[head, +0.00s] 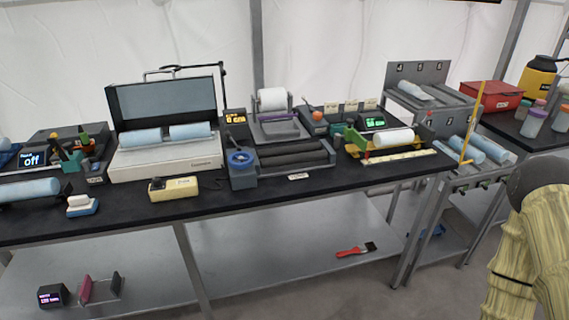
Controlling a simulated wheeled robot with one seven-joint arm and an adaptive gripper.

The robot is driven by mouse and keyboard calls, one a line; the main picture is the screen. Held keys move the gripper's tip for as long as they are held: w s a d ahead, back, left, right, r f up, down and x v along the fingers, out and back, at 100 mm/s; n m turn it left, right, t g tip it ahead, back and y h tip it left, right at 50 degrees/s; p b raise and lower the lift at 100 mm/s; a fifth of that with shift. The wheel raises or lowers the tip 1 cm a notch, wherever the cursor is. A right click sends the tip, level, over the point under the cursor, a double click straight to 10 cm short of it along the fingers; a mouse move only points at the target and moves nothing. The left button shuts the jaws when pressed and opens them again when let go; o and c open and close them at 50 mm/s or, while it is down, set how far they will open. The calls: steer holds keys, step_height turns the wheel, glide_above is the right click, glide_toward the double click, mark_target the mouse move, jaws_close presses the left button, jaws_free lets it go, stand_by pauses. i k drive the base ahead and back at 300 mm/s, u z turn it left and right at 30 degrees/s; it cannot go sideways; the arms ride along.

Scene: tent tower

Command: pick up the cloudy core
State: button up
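A whitish, opaque-looking core (394,139) lies across a green and yellow cradle at the right part of the black bench. Another white cylinder (272,99) sits on a grey stand at the back middle. Several pale blue cores lie elsewhere: two in the open white case, one at the bench's left end (30,189), and two in a rack (480,149) at the right. I cannot tell for certain which one is the cloudy core. My gripper is not in view; only part of my arm in a tan ribbed sleeve shows at the lower right.
The black bench (330,178) is crowded with instruments, including an open white case (165,158) and a roller device (290,155). A yellow post (472,122) stands right of the cradle. A red box (495,95) sits farther right. A red brush (355,249) lies on the lower shelf.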

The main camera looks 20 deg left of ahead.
mark_target(397, 137)
steer(key=k, duration=0.5)
steer(key=u, duration=0.8)
steer(key=i, duration=1.55)
steer(key=z, duration=0.35)
